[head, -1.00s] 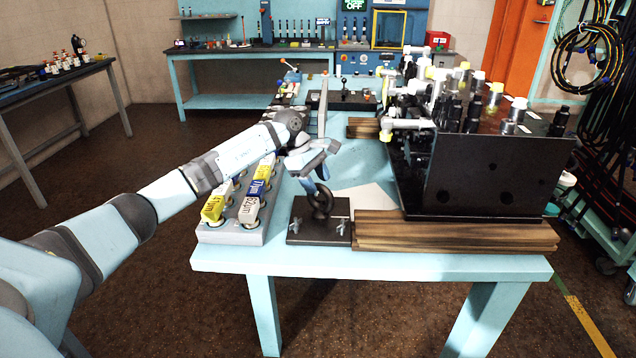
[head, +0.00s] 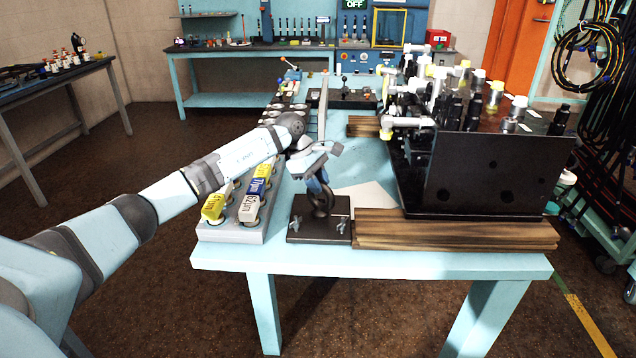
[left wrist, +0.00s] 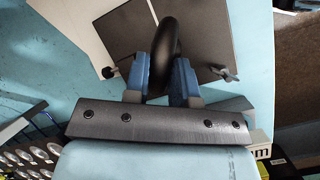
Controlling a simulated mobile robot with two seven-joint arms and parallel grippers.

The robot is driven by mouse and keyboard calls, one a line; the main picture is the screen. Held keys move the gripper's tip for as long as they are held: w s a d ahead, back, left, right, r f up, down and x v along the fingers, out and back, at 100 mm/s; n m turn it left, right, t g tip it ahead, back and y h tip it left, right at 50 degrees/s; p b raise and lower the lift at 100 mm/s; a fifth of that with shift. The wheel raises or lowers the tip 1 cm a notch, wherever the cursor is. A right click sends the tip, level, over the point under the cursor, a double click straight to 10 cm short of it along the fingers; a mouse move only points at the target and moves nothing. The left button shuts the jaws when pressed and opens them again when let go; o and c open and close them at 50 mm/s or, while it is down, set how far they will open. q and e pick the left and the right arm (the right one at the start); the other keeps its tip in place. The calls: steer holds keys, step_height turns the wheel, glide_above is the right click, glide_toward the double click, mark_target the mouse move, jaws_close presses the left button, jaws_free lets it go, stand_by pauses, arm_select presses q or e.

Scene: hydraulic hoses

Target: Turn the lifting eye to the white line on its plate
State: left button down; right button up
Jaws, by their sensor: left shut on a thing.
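The dark lifting eye (head: 321,203) stands upright on its dark plate (head: 300,232) near the front edge of the light blue table. My left gripper (head: 322,186) reaches down from above with its fingers on the ring. In the left wrist view the blue fingers (left wrist: 160,80) are on either side of the black ring (left wrist: 165,45), shut on it. The ring now shows more edge-on in the head view. Wing screws show on the plate (left wrist: 205,30). My right gripper is not in view.
A grey rack with yellow, blue and white labelled parts (head: 238,234) is left of the plate. A wooden beam (head: 455,232) and a large black block with fittings (head: 490,172) are to the right. A white sheet (head: 368,198) lies behind.

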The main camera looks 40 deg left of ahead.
arm_select(q)
steer(key=shift+n+t, duration=0.4)
steer(key=shift+n, duration=0.5)
steer(key=n+y, duration=0.1)
steer(key=n, duration=0.1)
steer(key=shift+s+d+n+t+b, duration=0.1)
steer(key=shift+n+t+b, duration=0.25)
steer(key=shift+n+t, duration=0.05)
steer(key=shift+n+y, duration=0.4)
steer(key=shift+n, duration=0.4)
steer(key=shift+t, duration=0.3)
steer(key=c, duration=1)
jaws_free()
steer(key=shift+o, duration=0.2)
steer(key=v, duration=1.4)
steer(key=shift+b, duration=0.4)
